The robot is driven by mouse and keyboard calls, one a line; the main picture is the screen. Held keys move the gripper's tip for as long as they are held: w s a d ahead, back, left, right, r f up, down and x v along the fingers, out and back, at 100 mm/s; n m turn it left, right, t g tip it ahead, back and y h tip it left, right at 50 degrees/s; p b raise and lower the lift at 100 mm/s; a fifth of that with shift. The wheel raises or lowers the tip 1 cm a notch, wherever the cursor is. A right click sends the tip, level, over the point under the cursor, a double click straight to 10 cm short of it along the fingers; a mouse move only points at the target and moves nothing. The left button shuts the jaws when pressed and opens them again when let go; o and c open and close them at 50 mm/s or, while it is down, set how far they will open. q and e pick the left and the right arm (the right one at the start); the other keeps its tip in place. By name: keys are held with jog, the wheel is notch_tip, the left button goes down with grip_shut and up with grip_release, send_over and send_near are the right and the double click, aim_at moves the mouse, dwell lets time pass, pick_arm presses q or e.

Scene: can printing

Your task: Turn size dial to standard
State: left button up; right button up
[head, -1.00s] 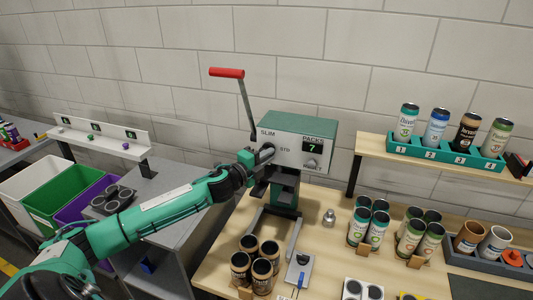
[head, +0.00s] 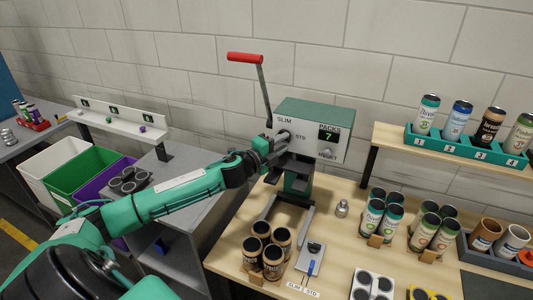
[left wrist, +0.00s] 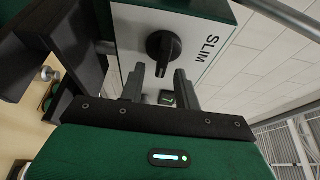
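The size dial (left wrist: 163,46) is a dark round knob with a raised grip on the white front of the green press (head: 310,117). The words SLIM and STD stand beside it in the head view; only SLIM shows in the left wrist view. I cannot tell for sure which word the dial points at. My left gripper (left wrist: 160,72) is open in front of the dial, its two fingers apart and empty, with the knob just beyond the tips. In the head view my left gripper (head: 270,150) partly covers the dial area. My right gripper is not in view.
The press has a red-handled lever (head: 245,58), a PACKS display reading 7 (head: 328,136) and a RESET knob (head: 327,151). Dark cans (head: 272,262) stand in front. A teal can rack (head: 466,149) is on the shelf at right. Bins stand at left.

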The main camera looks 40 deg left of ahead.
pick_arm(q)
jog(key=s+a+b, duration=0.2)
jog(key=s+b, duration=0.3)
jog(key=s, duration=0.8)
jog(key=shift+b, duration=0.35)
jog(key=shift+f, duration=0.1)
dwell(0.6)
